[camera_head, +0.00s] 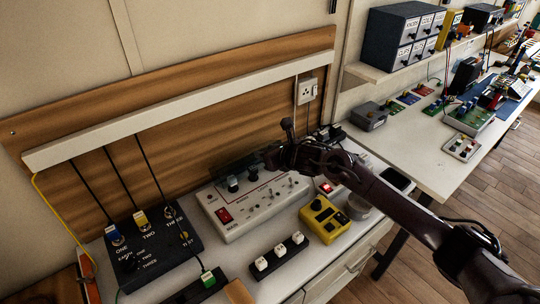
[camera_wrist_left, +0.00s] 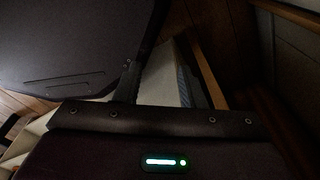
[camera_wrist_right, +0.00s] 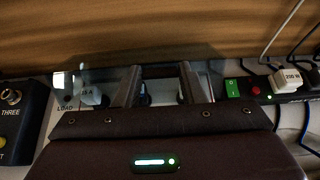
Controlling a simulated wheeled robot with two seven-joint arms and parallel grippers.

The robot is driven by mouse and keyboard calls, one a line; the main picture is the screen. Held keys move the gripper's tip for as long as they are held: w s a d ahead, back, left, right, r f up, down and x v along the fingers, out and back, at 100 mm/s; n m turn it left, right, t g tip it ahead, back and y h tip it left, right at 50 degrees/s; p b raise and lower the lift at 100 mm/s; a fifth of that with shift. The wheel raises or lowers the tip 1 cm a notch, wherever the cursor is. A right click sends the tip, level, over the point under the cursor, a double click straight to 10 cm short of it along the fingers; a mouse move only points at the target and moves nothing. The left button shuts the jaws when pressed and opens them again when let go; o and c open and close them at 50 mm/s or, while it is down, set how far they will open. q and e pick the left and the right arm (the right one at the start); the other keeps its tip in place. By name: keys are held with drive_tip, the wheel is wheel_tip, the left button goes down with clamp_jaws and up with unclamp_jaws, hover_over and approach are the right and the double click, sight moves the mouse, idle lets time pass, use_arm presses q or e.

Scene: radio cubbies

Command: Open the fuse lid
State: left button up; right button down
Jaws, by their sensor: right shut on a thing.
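A white fuse box (camera_head: 250,217) with a red switch and several small terminals stands on the bench. Its smoky see-through fuse lid (camera_head: 238,164) is at the box's back edge and looks raised, tilted up behind two dark fuses (camera_head: 233,184). My right gripper (camera_head: 272,157) is at the lid's right end, shut on it. In the right wrist view, the right gripper's fingers (camera_wrist_right: 160,85) stand either side of a dark bar of the lid (camera_wrist_right: 160,71). My left gripper is outside the head view; the left wrist view shows one dark finger (camera_wrist_left: 129,82), and its opening is unclear.
A black box (camera_head: 150,250) with cables marked ONE, TWO, THREE stands left. A yellow meter (camera_head: 325,219) and a white-button strip (camera_head: 278,257) lie in front. A wood backboard (camera_head: 190,125) with a white rail rises close behind. My right arm spans the bench's right side.

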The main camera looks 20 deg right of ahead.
drive_tip(key=shift+w+r, duration=0.25)
drive_tip(key=shift+r, duration=0.2)
drive_tip(key=c, duration=1.3)
unclamp_jaws()
drive_tip(key=o, duration=0.4)
drive_tip(key=shift+f, duration=0.2)
drive_tip(key=shift+s, duration=0.15)
drive_tip(key=shift+b+v, duration=0.65)
drive_tip(key=shift+v, duration=3.15)
